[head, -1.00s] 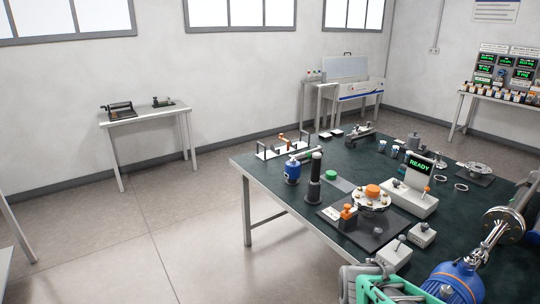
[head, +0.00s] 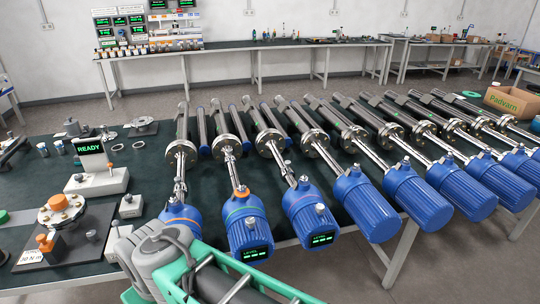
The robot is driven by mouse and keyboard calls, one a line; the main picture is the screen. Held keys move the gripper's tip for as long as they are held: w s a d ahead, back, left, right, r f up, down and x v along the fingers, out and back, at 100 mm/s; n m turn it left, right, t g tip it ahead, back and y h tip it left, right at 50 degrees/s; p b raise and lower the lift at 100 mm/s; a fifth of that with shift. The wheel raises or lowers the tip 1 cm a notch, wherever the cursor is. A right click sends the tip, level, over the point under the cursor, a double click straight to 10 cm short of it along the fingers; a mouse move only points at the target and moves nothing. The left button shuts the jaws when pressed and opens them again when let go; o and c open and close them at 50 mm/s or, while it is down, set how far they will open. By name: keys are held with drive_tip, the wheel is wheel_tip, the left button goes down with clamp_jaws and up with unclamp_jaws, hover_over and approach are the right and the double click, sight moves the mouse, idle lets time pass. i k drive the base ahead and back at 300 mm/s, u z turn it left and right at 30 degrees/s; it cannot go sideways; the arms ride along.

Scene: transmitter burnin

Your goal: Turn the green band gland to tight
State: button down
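Several transmitters with blue ribbed heads and long steel stems lie in a row on the dark bench top. The second head from the left (head: 246,226) has an orange ring near its neck and what looks like a thin green band; a small grey gland (head: 250,221) sits on it. The leftmost head (head: 181,219) shows a thin orange-looking band and is partly hidden by my arm. I cannot tell which gland is tight. My gripper's fingertips are not in view; only my grey and green arm shows.
At the left are a READY display unit (head: 97,180), a round flange fixture with an orange knob (head: 59,205), and a small grey box (head: 131,206). A cardboard box (head: 513,101) stands at the far right. Open floor lies in front of the bench at right.

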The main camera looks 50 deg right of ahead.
sight(242, 191)
drive_tip(key=z, duration=0.85)
drive_tip(key=k, duration=0.35)
drive_tip(key=z, duration=0.45)
drive_tip(key=i, duration=0.45)
drive_tip(key=u, duration=0.05)
drive_tip(key=k, duration=0.5)
drive_tip(key=u, duration=1.2)
drive_tip(key=i, duration=0.65)
drive_tip(key=z, duration=0.7)
drive_tip(key=i, duration=0.45)
drive_tip(key=u, duration=0.05)
